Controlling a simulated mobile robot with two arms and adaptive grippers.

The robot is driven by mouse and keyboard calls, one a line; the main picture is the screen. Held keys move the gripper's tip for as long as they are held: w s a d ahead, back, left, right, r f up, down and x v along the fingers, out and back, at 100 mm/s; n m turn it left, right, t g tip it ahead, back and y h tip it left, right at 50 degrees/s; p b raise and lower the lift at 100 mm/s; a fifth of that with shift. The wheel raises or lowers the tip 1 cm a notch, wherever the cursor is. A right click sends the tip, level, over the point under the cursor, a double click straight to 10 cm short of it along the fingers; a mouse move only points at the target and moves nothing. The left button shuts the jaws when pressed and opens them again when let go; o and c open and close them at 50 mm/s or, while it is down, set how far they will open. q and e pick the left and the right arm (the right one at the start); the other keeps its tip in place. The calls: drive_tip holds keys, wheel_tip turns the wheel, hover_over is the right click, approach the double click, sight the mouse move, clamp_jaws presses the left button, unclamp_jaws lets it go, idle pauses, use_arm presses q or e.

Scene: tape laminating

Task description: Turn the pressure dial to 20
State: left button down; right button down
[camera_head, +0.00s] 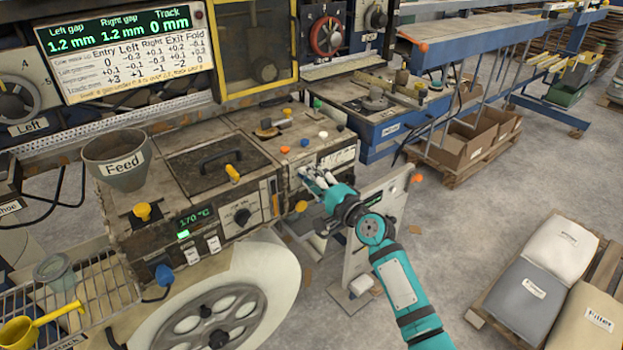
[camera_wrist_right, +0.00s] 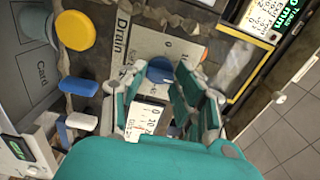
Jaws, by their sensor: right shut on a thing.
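The right gripper (camera_head: 315,180) is at the right end of the machine's front panel, its arm coming in from the lower right. In the right wrist view its fingers (camera_wrist_right: 160,85) close around a dark blue round knob (camera_wrist_right: 160,70), which I take to be the pressure dial. A pale plate (camera_wrist_right: 150,45) with printed marks lies behind it. The fingers cover much of the dial and its scale, so I cannot read its setting. In the head view the dial is hidden by the gripper. My left gripper is not in view.
A black-pointer dial (camera_head: 242,216) and a green 170 °C display (camera_head: 195,217) are left along the front panel. A yellow knob (camera_head: 301,206) is close to the gripper, also seen in the wrist view (camera_wrist_right: 75,30). A feed cup (camera_head: 117,160) and large wheel (camera_head: 222,310) are further left.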

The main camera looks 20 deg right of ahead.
drive_tip(key=c, duration=1)
unclamp_jaws()
drive_tip(key=v, duration=1.2)
